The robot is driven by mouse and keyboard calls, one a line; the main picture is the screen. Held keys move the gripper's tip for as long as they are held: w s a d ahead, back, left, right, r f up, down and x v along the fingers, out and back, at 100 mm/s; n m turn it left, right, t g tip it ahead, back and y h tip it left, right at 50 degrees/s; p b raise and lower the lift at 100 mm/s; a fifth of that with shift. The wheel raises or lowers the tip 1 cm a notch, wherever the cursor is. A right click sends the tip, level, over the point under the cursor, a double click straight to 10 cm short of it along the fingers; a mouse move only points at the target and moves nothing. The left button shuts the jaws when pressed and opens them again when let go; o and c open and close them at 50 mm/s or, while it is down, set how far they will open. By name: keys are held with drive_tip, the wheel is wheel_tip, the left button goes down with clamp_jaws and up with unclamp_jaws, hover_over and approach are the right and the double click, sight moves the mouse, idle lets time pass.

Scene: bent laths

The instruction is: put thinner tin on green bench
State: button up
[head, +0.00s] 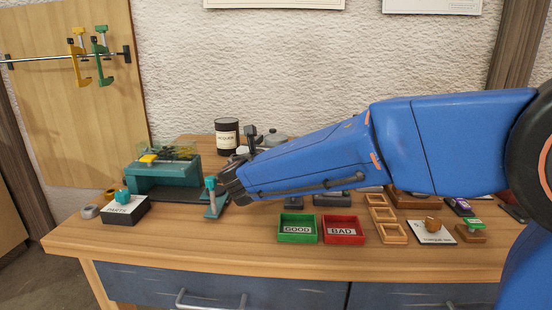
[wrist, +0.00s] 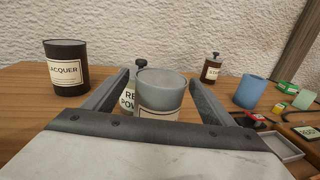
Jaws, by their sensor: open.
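A grey tin (wrist: 160,92) with a pale label stands between the spread fingers of my gripper (wrist: 159,78) in the wrist view. Its label is mostly cut off by my gripper body, so I cannot read whether it is the thinner tin. My gripper is open; I cannot tell whether a finger touches the tin. In the head view my gripper (head: 228,186) hides the tin.
A black lacquer tin (head: 227,137) stands behind my gripper; it also shows in the wrist view (wrist: 66,72). A white labelled container (wrist: 128,98) is close behind the grey tin. Green (head: 297,240) and red (head: 343,242) trays lie near the front. Bare wood lies front left.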

drive_tip(key=shift+c, duration=0.4)
drive_tip(key=c, duration=1.5)
drive_tip(key=shift+c, duration=0.2)
drive_tip(key=shift+r, duration=0.15)
wheel_tip(320, 180, up, 10)
drive_tip(key=shift+f, duration=0.1)
